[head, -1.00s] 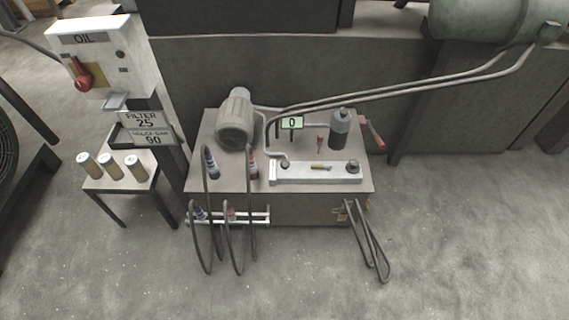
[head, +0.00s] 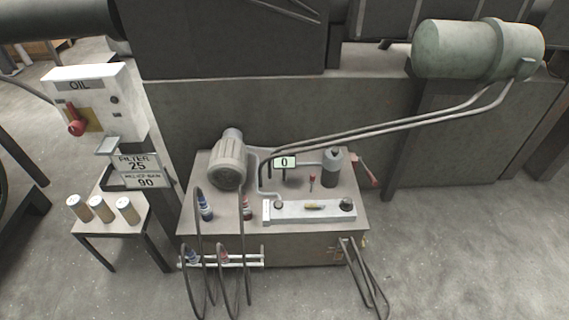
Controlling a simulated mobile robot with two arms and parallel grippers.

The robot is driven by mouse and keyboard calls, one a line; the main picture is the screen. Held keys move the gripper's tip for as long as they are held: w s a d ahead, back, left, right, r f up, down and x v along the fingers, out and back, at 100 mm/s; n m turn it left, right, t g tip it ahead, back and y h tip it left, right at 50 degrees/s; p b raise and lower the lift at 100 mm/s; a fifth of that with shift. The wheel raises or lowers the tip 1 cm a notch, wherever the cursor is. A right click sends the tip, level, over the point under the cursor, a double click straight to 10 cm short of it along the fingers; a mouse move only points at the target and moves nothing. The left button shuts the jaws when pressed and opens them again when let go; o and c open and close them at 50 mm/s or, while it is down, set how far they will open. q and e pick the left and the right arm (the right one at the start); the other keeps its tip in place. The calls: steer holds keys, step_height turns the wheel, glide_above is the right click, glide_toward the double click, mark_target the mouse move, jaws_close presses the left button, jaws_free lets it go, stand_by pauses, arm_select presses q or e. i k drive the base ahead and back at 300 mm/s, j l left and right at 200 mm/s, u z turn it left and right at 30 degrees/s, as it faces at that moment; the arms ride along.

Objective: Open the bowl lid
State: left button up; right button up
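No part is plainly marked as the bowl lid. A dark grey upright cylinder with a darker, narrower top (head: 333,167) stands at the back right of the machine's top plate and looks closed. It may be the bowl, but I cannot tell for sure. A red-gripped lever (head: 369,174) sticks out to its right. Neither of my grippers shows in the head view.
A motor (head: 229,162) and a display reading 0 (head: 284,161) share the plate. Dark hoses (head: 221,265) loop at the front. An OIL box (head: 93,102) and a small table with three canisters (head: 102,211) stand left. The floor (head: 455,250) at right is clear.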

mark_target(333, 158)
steer(key=i+l+z, duration=0.25)
steer(key=i+l, duration=0.15)
steer(key=l, duration=0.15)
steer(key=i+l+z, duration=0.3)
steer(key=i+l, duration=0.1)
steer(key=l, duration=0.1)
